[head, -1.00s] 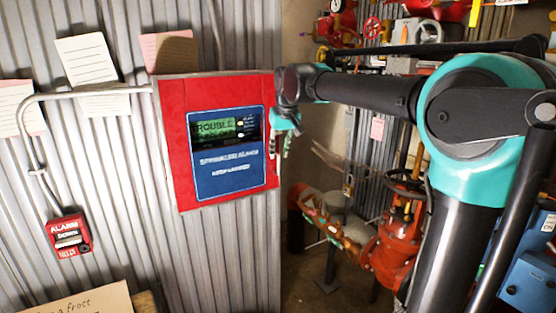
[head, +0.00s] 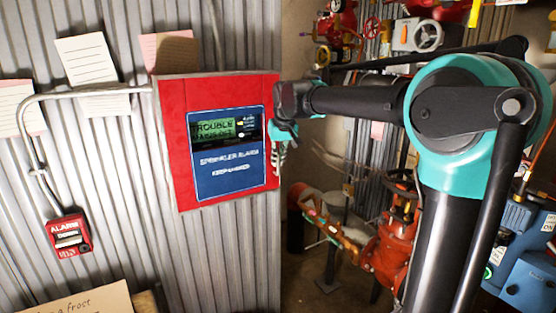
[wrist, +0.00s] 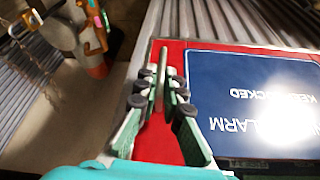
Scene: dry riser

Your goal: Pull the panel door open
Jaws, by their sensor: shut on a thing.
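The red panel door (head: 180,150) is on the corrugated wall at the centre-left of the head view. It bears a blue label plate (head: 230,178) with a lit green display reading "TROUBLE". In the wrist view the red door (wrist: 200,50) and its blue plate (wrist: 255,90) appear upside down. My gripper (head: 279,152) is at the door's right edge. In the wrist view my gripper (wrist: 163,84) has its fingers shut on a thin grey handle bar (wrist: 164,62) standing off the door. The handle is mostly hidden by the gripper in the head view.
A red alarm box (head: 69,235) and a grey conduit (head: 90,92) are on the wall left of the door. Paper notes (head: 86,60) hang above. Red valves and pipes (head: 392,245) stand to the right, behind my arm. A blue machine (head: 522,255) is at far right.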

